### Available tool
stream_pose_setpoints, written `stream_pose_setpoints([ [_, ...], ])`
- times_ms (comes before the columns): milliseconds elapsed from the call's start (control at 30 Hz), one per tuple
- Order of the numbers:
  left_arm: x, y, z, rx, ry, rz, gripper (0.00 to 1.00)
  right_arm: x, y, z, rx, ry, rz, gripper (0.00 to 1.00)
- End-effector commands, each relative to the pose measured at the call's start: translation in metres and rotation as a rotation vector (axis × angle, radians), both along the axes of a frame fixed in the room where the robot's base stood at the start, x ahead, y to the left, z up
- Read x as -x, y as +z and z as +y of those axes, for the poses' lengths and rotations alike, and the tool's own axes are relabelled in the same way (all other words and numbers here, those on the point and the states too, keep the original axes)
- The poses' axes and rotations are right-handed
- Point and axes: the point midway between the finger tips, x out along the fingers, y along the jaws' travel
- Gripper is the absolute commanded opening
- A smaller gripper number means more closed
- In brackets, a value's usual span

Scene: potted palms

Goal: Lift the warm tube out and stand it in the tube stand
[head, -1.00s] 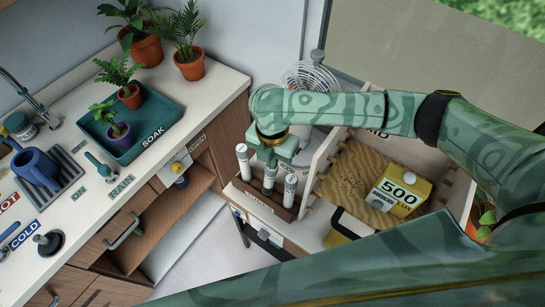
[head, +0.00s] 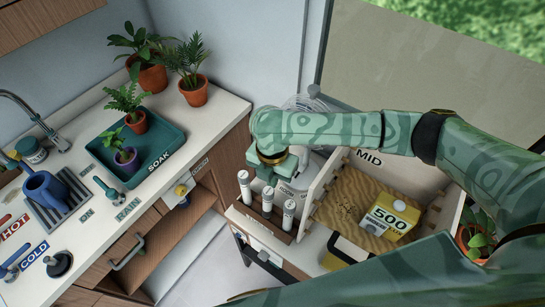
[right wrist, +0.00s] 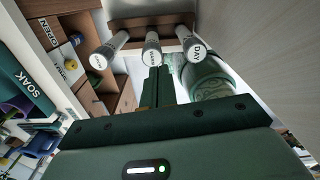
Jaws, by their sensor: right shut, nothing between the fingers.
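Three white tubes with grey caps stand upright in a brown wooden stand (head: 272,228): the left tube (head: 243,187), the middle tube (head: 267,202) and the right tube (head: 289,214). In the right wrist view, the middle cap (right wrist: 153,56) has a label that seems to read WARM, the right cap (right wrist: 193,51) reads DAY, and the left cap (right wrist: 98,59) is too small to read. My right gripper (head: 268,177) is shut and empty, just behind and above the middle tube. Its fingers (right wrist: 157,86) point towards the middle tube. My left gripper is out of view.
An open drawer (head: 322,190) marked MID, holding a yellow 500 carton (head: 390,216), is right of the stand. A fan (head: 308,103) is behind my right arm. The sink counter with a SOAK tray (head: 165,133) and potted plants is at left, across a floor gap.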

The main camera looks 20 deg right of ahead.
Motion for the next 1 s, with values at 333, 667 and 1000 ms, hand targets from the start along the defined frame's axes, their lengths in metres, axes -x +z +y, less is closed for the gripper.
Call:
stream_pose_setpoints([
  [333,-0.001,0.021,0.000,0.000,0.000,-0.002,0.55,-0.001,0.096,-0.001,0.001,0.001,-0.006,0.00],
  [667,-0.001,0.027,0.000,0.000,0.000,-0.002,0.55,0.000,0.143,-0.001,0.001,-0.001,-0.002,0.00],
  [1000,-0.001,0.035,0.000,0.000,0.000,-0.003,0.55,0.000,0.153,-0.001,0.001,0.000,-0.002,0.00],
])
